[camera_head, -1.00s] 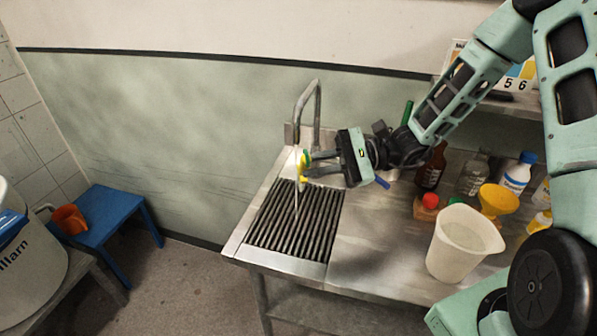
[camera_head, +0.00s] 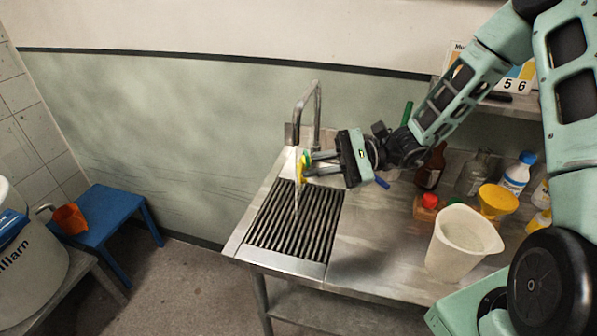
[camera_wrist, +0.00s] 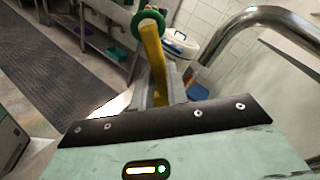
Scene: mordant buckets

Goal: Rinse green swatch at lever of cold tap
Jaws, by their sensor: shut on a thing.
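My gripper (camera_head: 309,165) is shut on a yellow strip (camera_head: 303,178) with a green ring-like part (camera_head: 305,158) at its top, in front of the tap. In the wrist view the yellow strip (camera_wrist: 154,58) stands between the fingers, with the green ring (camera_wrist: 149,22) at its far end. I see no separate, plainly green swatch. The metal tap (camera_head: 318,100) arches over the ribbed drain grate (camera_head: 290,222). A thin pale stream of water (camera_head: 296,205) falls from the spout to the grate, at or just left of the strip; contact is unclear. I cannot make out a tap lever.
On the steel counter (camera_head: 370,265), right of the grate, are a white jug (camera_head: 462,245), a yellow funnel (camera_head: 497,201), a brown bottle (camera_head: 431,168) and other bottles. A blue stool (camera_head: 100,230) with an orange cup (camera_head: 69,219) stands at left.

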